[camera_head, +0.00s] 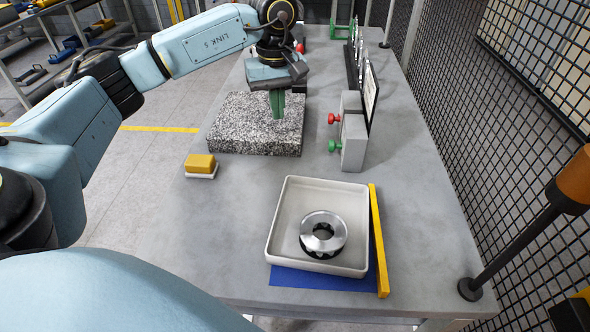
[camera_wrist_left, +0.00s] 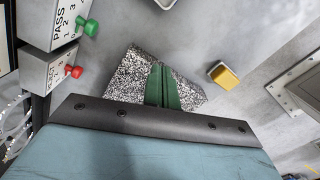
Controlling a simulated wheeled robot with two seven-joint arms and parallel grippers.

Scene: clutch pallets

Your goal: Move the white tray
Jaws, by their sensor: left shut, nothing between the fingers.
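The white tray (camera_head: 283,218) sits on the near part of the grey table, partly over a blue mat (camera_head: 318,280). A round metal clutch part (camera_head: 323,234) lies in it. A corner of a pale tray also shows at the top edge of the left wrist view (camera_wrist_left: 165,4). My left gripper (camera_head: 278,104) points down over the speckled granite block (camera_head: 235,125), with its green fingers together and empty, away from the tray. The green fingers also show in the left wrist view (camera_wrist_left: 162,85) in front of the block. My right gripper is not in view.
A yellow bar (camera_head: 378,240) lies along the mat's right edge. A yellow block on a white base (camera_head: 201,166) sits left of the tray. Grey boxes with red and green knobs (camera_head: 353,140) stand beyond it. Wire mesh (camera_head: 530,120) borders the right side.

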